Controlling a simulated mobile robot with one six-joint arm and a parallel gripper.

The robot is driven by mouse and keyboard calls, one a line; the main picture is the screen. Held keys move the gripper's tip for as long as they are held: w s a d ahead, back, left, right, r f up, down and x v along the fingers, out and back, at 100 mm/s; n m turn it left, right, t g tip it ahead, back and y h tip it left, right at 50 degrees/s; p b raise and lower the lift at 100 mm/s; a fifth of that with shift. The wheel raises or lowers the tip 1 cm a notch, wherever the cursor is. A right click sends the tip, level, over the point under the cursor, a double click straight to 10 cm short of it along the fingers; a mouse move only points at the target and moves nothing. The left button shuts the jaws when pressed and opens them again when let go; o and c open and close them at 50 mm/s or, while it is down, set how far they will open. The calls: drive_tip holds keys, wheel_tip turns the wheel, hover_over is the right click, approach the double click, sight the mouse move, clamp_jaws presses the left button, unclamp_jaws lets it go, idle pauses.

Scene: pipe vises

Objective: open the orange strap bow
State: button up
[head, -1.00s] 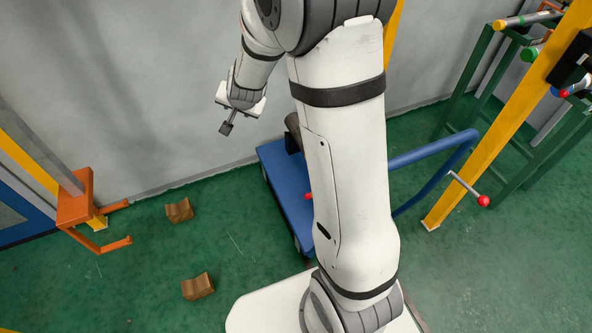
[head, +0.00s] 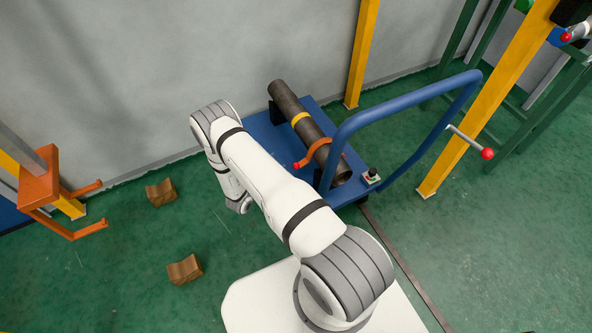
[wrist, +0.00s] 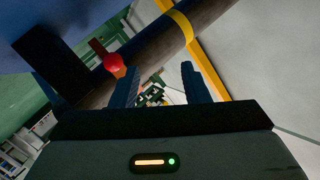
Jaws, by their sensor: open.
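The orange strap bow (head: 318,146) lies curved across the dark pipe (head: 284,98) on the blue cart (head: 262,128). Its red ball end (head: 296,166) sticks out at the pipe's left side. In the wrist view the red ball (wrist: 114,62) shows just above the left finger, with a short piece of the orange bow (wrist: 97,47) beside it. My gripper (wrist: 158,82) is open and empty, its fingers pointing toward the pipe and apart from the ball in the picture. In the head view my arm hides the gripper.
A blue tube handle (head: 405,102) rises over the cart's right side. A yellow band (head: 300,118) circles the pipe. Two brown blocks (head: 161,193) (head: 184,269) lie on the green floor. An orange bracket (head: 39,183) stands at left, and a yellow post (head: 480,100) at right.

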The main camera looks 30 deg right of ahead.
drive_tip(key=h, duration=0.2)
approach(297, 166)
drive_tip(key=w+d+f, duration=0.1)
drive_tip(key=w+d, duration=0.1)
drive_tip(key=b+x, duration=0.1)
drive_tip(key=x, duration=0.6)
drive_tip(key=shift+d+b, duration=0.3)
drive_tip(key=shift+c, duration=0.5)
clamp_jaws()
